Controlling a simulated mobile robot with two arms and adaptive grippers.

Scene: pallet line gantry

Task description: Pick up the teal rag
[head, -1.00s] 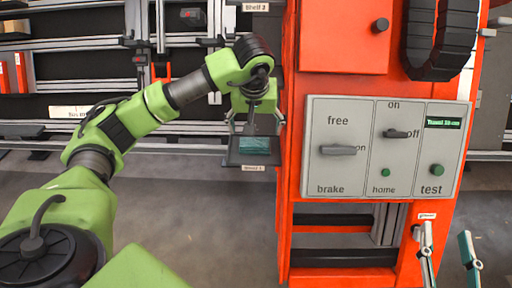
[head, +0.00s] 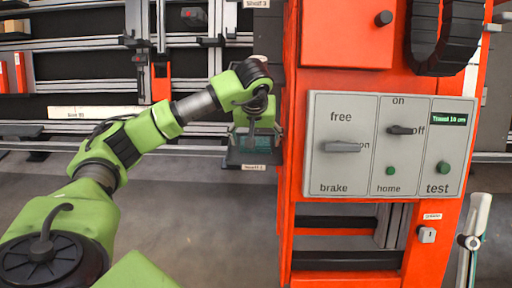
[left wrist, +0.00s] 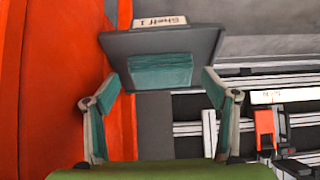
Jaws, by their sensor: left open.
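The teal rag (left wrist: 160,72) lies folded flat on a small dark shelf (left wrist: 200,42) labelled "Shelf 1". My left gripper (left wrist: 163,90) is open and empty, its two teal-padded fingertips apart on either side of the rag, close to its near edge. I cannot tell whether they touch it. In the head view my left gripper (head: 254,142) hangs over the shelf (head: 240,157) and largely hides the rag.
An orange gantry column (head: 290,185) stands right beside the shelf. It carries a grey control panel (head: 372,190) with switches and buttons. Dark racks with metal rails (head: 80,88) stand behind. Grey floor (head: 190,225) is clear below the left arm.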

